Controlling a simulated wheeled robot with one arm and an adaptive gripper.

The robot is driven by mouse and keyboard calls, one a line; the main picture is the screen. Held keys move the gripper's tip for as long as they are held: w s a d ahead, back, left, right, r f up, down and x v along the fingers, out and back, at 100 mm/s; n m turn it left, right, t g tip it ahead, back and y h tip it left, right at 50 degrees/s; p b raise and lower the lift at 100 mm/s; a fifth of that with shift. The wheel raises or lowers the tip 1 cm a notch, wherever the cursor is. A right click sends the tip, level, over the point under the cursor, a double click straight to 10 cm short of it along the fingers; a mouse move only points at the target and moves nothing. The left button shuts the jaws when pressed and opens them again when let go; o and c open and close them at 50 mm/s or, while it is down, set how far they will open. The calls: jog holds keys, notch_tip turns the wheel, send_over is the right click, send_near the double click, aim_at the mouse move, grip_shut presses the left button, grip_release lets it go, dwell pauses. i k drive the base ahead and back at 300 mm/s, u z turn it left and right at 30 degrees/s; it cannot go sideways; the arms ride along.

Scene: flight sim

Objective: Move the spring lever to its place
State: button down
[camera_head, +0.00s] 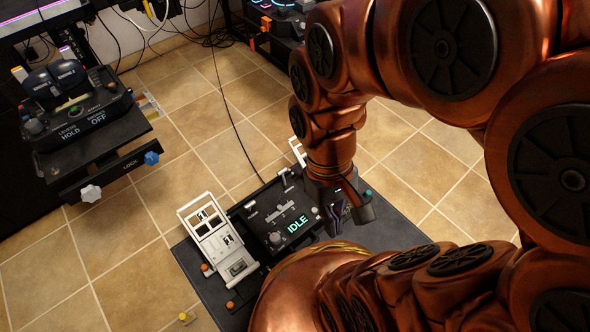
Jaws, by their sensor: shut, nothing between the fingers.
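A dark control console (195,262) stands low on the floor in the middle of the view. Its black panel (262,212) carries a slotted lever plate, a knob and a lit "IDLE" display (298,223). A small grey lever (285,182) stands at the panel's far edge. I cannot tell for sure which part is the spring lever. My gripper (345,208) points down over the right part of the console, just right of the display. It is shut with nothing held. The gripper and arm hide much of the console's right and near parts.
A white-framed switch panel (213,232) forms the console's left part. Another dark unit with "LEVERS HOLD" lettering (85,115) stands at upper left, with white and blue knobs below. Cables (222,95) hang behind. Tiled floor (130,255) is open at left.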

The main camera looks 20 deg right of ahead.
aim_at(281, 171)
jog(key=z, duration=1)
jog(key=k, duration=1)
jog(key=u, duration=1.5)
jog(key=i, duration=0.55)
jog(key=u, duration=0.05)
